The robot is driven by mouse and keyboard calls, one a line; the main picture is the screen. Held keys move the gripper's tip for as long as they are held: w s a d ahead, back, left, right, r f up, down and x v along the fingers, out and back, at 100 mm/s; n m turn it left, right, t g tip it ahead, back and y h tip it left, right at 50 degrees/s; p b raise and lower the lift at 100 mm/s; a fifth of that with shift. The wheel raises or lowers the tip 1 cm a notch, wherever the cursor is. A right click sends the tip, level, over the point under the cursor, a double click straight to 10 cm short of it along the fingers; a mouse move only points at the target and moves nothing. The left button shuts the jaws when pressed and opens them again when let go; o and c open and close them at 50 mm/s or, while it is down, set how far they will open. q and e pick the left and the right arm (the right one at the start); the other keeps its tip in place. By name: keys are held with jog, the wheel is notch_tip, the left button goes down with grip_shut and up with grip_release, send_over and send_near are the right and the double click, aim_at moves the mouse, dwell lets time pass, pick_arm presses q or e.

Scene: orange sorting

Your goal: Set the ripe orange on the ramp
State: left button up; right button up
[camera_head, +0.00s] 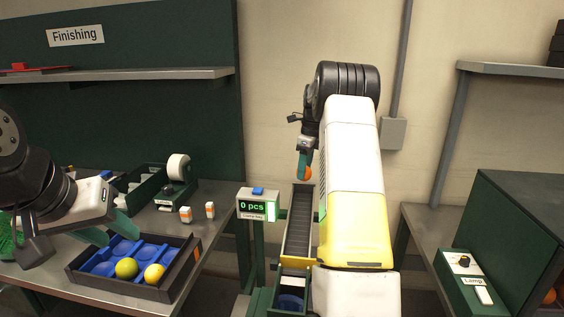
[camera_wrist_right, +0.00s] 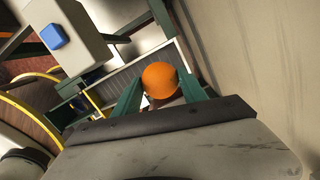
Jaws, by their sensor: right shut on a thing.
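The ripe orange (camera_head: 305,172) is held in my right gripper (camera_head: 306,165), above the upper end of the ramp (camera_head: 299,225). In the right wrist view the orange (camera_wrist_right: 160,80) sits between the two green fingers (camera_wrist_right: 158,92), and the ramp's ribbed surface (camera_wrist_right: 105,85) lies below and beyond it. The orange appears clear of the ramp. My left gripper (camera_head: 107,220) is over the left table, beside the blue-cupped tray (camera_head: 187,268); its fingers are apart with nothing between them.
A counter box (camera_head: 257,205) reading "0 pcs" stands left of the ramp. A green bin with blue inside (camera_head: 291,301) is at its foot. A lamp switch box (camera_head: 472,282) stands at right.

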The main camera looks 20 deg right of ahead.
jog(key=shift+w+f, duration=0.1)
jog(key=shift+w, duration=0.05)
jog(key=shift+f, duration=3.75)
jog(key=o, duration=1.5)
jog(key=shift+r, duration=0.1)
jog(key=shift+w+d+r, duration=0.15)
jog(key=shift+r, duration=1.3)
jog(key=shift+s+r, duration=0.2)
jog(key=shift+r, duration=2.8)
